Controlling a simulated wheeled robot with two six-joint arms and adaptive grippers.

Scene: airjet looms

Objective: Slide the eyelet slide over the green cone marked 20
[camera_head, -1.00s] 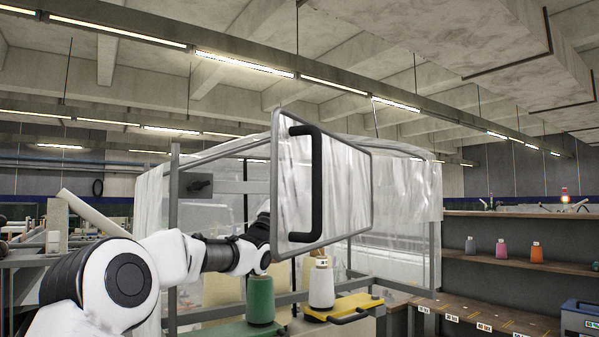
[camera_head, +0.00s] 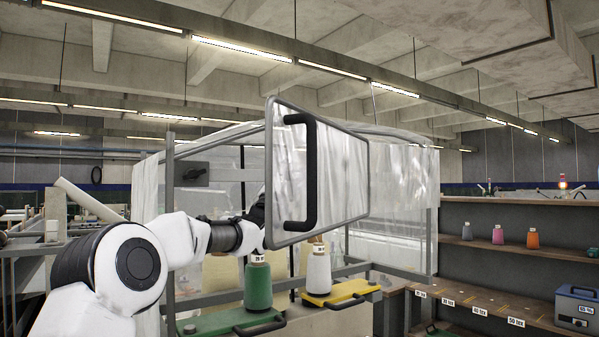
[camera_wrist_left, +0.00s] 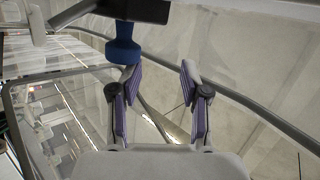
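The green cone (camera_head: 258,286) stands upright on a green base (camera_head: 232,320); the small label at its top seems to read 20. A dark block with a knob (camera_head: 195,174) sits on the grey rail left of the door panel; I cannot tell if it is the eyelet slide. My left gripper (camera_head: 259,211) is above the green cone, partly hidden by the panel. In the left wrist view my left gripper (camera_wrist_left: 160,72) is open and empty. A blue knob (camera_wrist_left: 123,48) under a black block is just beyond its left fingertip, apart or barely touching. My right gripper is not in view.
A clear door panel with a black handle (camera_head: 308,172) stands in front of the left gripper. A white cone (camera_head: 318,268) on a yellow base (camera_head: 341,294) is right of the green cone. Shelves (camera_head: 515,255) with small cones stand at right.

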